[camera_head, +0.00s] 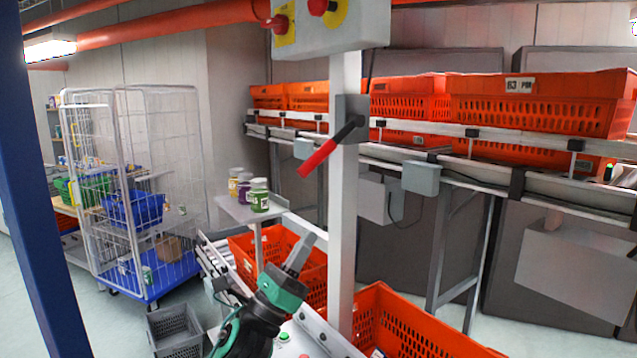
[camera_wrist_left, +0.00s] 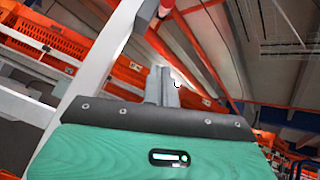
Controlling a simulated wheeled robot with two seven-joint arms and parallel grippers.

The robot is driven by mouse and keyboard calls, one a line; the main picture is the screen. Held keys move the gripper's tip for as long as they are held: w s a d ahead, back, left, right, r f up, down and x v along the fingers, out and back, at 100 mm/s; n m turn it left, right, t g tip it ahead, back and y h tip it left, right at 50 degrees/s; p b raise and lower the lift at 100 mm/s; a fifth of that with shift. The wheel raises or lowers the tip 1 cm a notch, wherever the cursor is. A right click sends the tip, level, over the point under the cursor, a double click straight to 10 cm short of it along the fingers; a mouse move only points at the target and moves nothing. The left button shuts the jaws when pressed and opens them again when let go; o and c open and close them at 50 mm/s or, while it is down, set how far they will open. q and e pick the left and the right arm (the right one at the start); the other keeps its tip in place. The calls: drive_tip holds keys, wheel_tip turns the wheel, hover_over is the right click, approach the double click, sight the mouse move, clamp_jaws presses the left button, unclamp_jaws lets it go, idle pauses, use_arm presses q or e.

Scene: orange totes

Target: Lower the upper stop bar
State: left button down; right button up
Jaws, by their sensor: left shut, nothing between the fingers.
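A lever with a red grip (camera_head: 318,158) and a black arm is mounted on the pale upright post (camera_head: 342,230). The grip slants down to the left of the post. I cannot tell for sure whether this lever is the upper stop bar. My left gripper (camera_head: 306,240) points up, below the grip and left of the post, apart from the grip. Its fingers (camera_wrist_left: 162,72) are shut and empty. In the left wrist view a small red end (camera_wrist_left: 166,8) shows beyond the fingertips, partly cut off by the top edge. My right gripper is out of view.
A control box with red buttons (camera_head: 320,30) tops the post. A small shelf (camera_head: 235,212) with several jars stands left. Orange totes (camera_head: 540,100) line the rear conveyor; others (camera_head: 400,325) sit below. A wire cage cart (camera_head: 130,190) stands farther left.

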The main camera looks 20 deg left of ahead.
sight(329, 147)
use_arm(q)
drive_tip(key=shift+r, duration=0.1)
drive_tip(key=w+r+p, duration=0.5)
drive_tip(key=r+p, duration=0.3)
drive_tip(key=r, duration=0.2)
drive_tip(key=shift+d+r, duration=0.15)
drive_tip(key=shift+d, duration=0.3)
drive_tip(key=shift+a, duration=0.1)
